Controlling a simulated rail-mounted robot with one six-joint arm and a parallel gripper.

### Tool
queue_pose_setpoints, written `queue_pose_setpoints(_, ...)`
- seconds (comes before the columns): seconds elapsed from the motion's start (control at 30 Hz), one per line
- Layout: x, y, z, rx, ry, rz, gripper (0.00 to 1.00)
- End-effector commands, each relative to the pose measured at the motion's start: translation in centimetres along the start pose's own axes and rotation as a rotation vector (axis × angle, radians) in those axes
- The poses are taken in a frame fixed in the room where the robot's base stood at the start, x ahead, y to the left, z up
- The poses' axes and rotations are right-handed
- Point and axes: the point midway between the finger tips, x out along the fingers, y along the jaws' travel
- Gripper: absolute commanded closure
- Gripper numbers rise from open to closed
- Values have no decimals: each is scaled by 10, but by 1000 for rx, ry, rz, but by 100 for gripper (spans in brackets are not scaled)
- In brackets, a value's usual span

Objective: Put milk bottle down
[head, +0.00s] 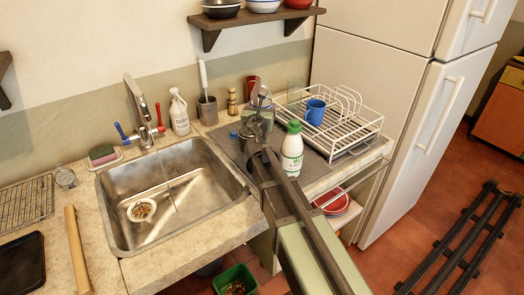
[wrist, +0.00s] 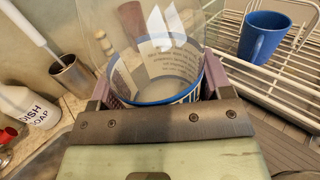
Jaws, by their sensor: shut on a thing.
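The milk bottle (head: 291,150), white with a green cap and green lettering, stands upright on the counter near its front edge, right beside my arm and in front of the dish rack. It does not show in the wrist view. My gripper (head: 258,124) is further back, over the grey drainboard. In the wrist view my gripper (wrist: 157,88) is shut on a clear container (wrist: 160,62) with a blue rim, a white logo and small print. In the head view this container is small and partly hidden by my gripper.
A white wire dish rack (head: 355,135) with a blue mug (head: 315,111) stands at right. The steel sink (head: 165,215) is at left. Dish soap (head: 179,113), a utensil crock (head: 207,110) and a pepper mill (head: 232,102) stand along the wall. A shelf (head: 225,27) hangs above.

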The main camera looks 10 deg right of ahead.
Motion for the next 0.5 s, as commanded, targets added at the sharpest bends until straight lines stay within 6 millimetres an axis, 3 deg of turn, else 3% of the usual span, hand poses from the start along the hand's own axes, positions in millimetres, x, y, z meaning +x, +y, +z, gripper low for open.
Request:
queue_pose_setpoints(0.03, 0, 0, -33, 0, 0, 0, 55)
queue_pose_setpoints(0.1, 0, 0, -50, 0, 0, 0, 55)
queue_pose_setpoints(0.2, 0, 0, -59, 0, 0, 0, 55)
queue_pose_setpoints(0.37, 0, 0, -58, 0, 0, 0, 55)
queue_pose_setpoints(0.5, 0, 0, -84, 0, 0, 0, 55)
